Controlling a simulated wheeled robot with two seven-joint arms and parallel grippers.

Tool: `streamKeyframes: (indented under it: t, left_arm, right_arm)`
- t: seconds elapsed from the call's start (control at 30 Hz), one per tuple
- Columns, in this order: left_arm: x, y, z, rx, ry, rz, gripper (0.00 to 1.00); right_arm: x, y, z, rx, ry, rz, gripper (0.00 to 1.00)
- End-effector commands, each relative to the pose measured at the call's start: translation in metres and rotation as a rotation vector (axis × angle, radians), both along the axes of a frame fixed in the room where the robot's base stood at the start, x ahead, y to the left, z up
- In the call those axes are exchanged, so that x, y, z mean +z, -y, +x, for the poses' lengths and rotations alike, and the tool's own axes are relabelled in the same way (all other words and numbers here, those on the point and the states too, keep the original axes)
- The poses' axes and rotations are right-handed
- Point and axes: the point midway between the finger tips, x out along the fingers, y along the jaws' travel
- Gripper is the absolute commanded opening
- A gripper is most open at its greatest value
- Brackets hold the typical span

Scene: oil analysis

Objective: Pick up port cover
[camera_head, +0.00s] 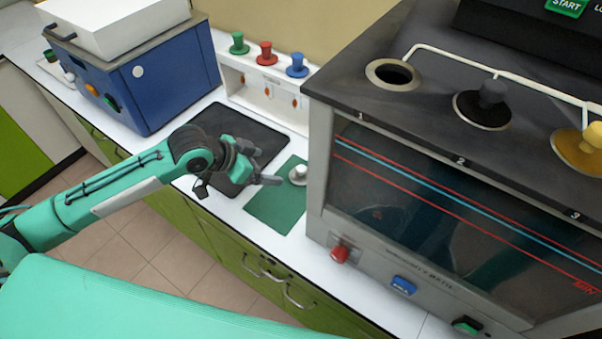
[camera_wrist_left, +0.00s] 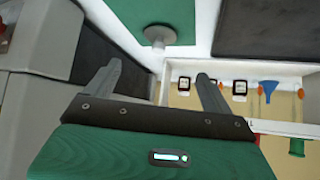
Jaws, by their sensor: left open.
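The port cover (camera_head: 298,175) is a light grey disc with a knob, resting on the green mat (camera_head: 270,212) beside the bath machine. It also shows in the left wrist view (camera_wrist_left: 158,36), upper centre, on the green mat (camera_wrist_left: 140,10). My left gripper (camera_head: 264,164) is open and empty. It is close to the cover, just left of it in the head view, and apart from it. In the left wrist view the gripper (camera_wrist_left: 159,68) has its two fingers spread, with the cover beyond the tips, between them. My right gripper is not in view.
The bath machine (camera_head: 330,180) stands right of the mat, with an open port (camera_head: 394,75), a black cover (camera_head: 484,105) and a yellow cover (camera_head: 585,148). A white rack (camera_head: 285,115) with coloured funnels stands behind. A black mat (camera_head: 258,133) lies left; a blue device (camera_head: 170,75) stands farther left.

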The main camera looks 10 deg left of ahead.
Motion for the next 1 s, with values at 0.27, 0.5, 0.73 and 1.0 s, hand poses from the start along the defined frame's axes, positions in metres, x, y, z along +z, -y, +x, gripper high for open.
streamKeyframes:
  t: [0.27, 0.5, 0.73, 1.0]
  left_arm:
    - [-0.017, 0.013, 0.017, 0.002, -0.002, -0.005, 0.86]
    - [-0.047, 0.033, 0.039, 0.004, 0.0, -0.005, 0.86]
    - [-0.059, 0.042, 0.046, 0.002, 0.0, -0.003, 0.86]
    - [-0.082, 0.061, 0.06, 0.003, -0.001, -0.003, 0.86]
  right_arm:
    - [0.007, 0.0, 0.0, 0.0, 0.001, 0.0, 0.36]
    - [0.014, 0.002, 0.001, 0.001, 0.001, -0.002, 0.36]
    - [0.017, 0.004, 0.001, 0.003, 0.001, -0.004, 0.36]
    - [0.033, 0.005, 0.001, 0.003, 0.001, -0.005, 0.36]
